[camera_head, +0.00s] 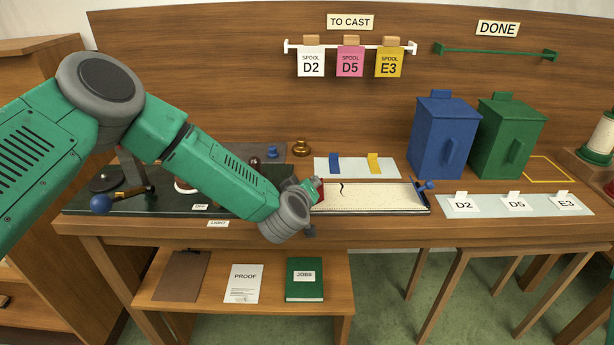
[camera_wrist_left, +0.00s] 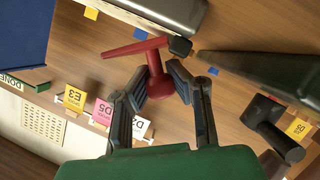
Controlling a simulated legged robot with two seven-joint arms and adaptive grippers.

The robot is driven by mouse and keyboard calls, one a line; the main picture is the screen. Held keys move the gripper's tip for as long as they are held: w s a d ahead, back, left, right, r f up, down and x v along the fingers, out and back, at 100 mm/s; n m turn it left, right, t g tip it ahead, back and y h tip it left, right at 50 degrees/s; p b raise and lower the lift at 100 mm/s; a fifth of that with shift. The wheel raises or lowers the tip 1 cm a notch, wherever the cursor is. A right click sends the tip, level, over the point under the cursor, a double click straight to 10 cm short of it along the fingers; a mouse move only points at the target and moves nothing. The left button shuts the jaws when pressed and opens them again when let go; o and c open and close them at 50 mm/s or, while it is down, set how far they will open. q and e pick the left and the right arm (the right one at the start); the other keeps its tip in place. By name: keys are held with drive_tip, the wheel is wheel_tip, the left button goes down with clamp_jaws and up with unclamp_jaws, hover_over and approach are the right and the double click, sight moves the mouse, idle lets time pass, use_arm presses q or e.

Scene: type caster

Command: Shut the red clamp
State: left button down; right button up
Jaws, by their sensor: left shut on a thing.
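The bar ends in a dark knob at the right. My left gripper (camera_wrist_left: 160,86) is shut on the post, one finger on each side. In the head view a small red part of the clamp (camera_head: 317,188) shows at the left end of the pale tray, partly behind my left wrist; the gripper's fingers are mostly hidden there. I cannot tell whether the clamp is fully shut. My right gripper is not in view.
The pale tray (camera_head: 375,208) lies right of my left wrist, with a blue clamp (camera_head: 426,186) at its right end. Blue (camera_head: 442,138) and green (camera_head: 505,140) bins stand behind at right. A dark plate (camera_head: 130,205) with a blue-knobbed lever (camera_head: 102,203) lies at left.

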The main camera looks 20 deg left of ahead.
use_arm(q)
drive_tip(key=m+p, duration=0.1)
drive_tip(key=d+r+m+y+p, duration=0.1)
drive_tip(key=shift+w+d+g+y+p, duration=0.1)
drive_tip(key=shift+w+g+y+p, duration=0.2)
drive_tip(key=shift+w+g+p, duration=0.1)
drive_tip(key=shift+w+d+f+m+g+y+p, duration=0.15)
drive_tip(key=shift+d+m+y+p, duration=0.2)
drive_tip(key=shift+m, duration=0.35)
drive_tip(key=shift+d+f+m+g+y+p, duration=0.15)
drive_tip(key=shift+m+y+p, duration=0.1)
drive_tip(key=shift+m+y, duration=0.35)
drive_tip(key=c, duration=1.6)
unclamp_jaws()
drive_tip(key=shift+s+d+f, duration=0.15)
drive_tip(key=shift+s, duration=0.05)
